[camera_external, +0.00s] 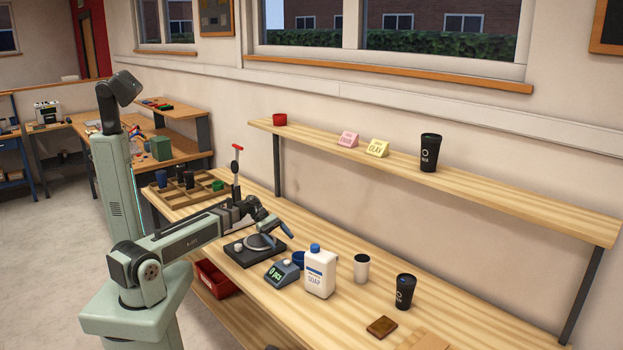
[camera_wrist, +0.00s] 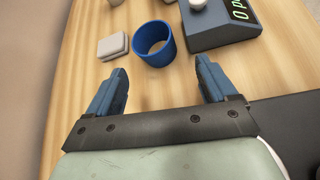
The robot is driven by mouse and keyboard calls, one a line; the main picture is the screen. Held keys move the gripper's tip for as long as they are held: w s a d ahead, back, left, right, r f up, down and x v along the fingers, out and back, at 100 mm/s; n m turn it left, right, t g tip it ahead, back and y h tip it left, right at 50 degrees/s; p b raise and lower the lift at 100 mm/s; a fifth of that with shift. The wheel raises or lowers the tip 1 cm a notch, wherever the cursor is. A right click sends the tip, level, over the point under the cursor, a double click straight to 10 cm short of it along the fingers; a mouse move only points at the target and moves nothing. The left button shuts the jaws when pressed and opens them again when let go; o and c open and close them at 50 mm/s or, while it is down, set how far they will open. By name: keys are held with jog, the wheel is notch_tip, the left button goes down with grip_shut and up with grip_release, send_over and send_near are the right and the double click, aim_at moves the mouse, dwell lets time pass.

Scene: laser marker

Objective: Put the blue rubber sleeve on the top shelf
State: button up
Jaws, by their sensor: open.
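The blue rubber sleeve (camera_wrist: 154,43) is a short, hollow blue ring standing on the wooden bench, open end up. In the external view the sleeve (camera_external: 297,258) is partly hidden behind the scale and the soap bottle. My gripper (camera_wrist: 160,68) is open and empty. In the wrist view its two blue fingers are spread, with the sleeve just beyond the fingertips and roughly between them; no contact shows. The top shelf (camera_external: 520,196) is a long wooden board above the bench along the wall.
The scale (camera_external: 283,272) and white soap bottle (camera_external: 320,272) stand close to the sleeve. A grey square block (camera_wrist: 113,46) lies beside it.

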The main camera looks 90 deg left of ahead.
aim_at(301, 257)
jog(key=n, duration=0.1)
jog(key=s+a+n+t, duration=0.1)
jog(key=shift+s+a+r+n+t, duration=0.15)
jog(key=shift+s+a+n+t, duration=0.05)
jog(key=shift+n+t, duration=0.1)
jog(key=shift+x, duration=6.85)
jog(key=c, duration=0.8)
jog(key=shift+r, duration=0.15)
notch_tip(301, 257, up, 18)
jog(key=shift+f, duration=0.1)
